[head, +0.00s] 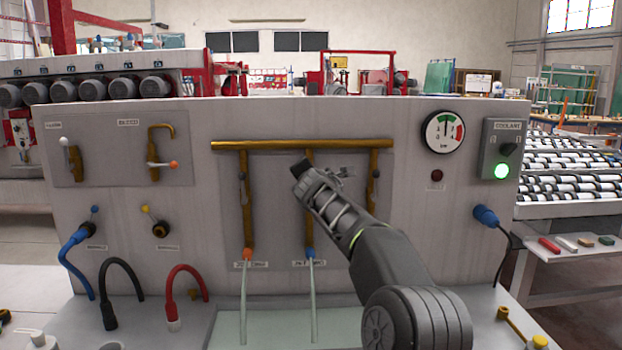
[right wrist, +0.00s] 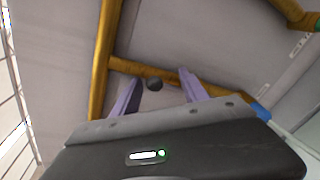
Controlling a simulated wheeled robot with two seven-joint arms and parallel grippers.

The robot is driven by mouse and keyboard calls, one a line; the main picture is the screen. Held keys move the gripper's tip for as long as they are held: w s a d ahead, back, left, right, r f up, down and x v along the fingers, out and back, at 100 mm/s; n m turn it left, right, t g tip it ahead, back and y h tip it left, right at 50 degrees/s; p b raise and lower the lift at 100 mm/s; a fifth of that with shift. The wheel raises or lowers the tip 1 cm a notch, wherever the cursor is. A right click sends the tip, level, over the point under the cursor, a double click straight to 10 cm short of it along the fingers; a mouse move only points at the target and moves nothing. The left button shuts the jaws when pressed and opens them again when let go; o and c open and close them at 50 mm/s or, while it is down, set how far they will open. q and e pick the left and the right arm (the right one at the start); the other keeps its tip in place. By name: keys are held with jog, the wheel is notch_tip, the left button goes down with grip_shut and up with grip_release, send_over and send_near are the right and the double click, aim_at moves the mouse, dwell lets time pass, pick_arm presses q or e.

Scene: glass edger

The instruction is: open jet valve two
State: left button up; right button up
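The middle brass pipe (head: 309,236) hangs from a horizontal brass manifold (head: 290,144) on the grey panel. It ends in a blue tip, above a label too small to read. My right gripper (right wrist: 158,90) is in front of this pipe's upper part. In the head view my right arm covers the valve there. My left gripper is not in view.
A left brass pipe (head: 247,215) with an orange tip and a right pipe (head: 373,190) flank the middle one. A pressure gauge (head: 443,133) and a coolant switch box (head: 503,150) with a lit green lamp are at right. Hoses (head: 75,262) are at lower left.

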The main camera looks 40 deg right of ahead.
jog(key=shift+s+a+b, duration=0.1)
jog(key=shift+s+b, duration=0.1)
jog(key=shift+b, duration=0.1)
jog(key=b+v, duration=0.3)
jog(key=v, duration=0.4)
jog(key=shift+a, duration=0.15)
dwell(0.4)
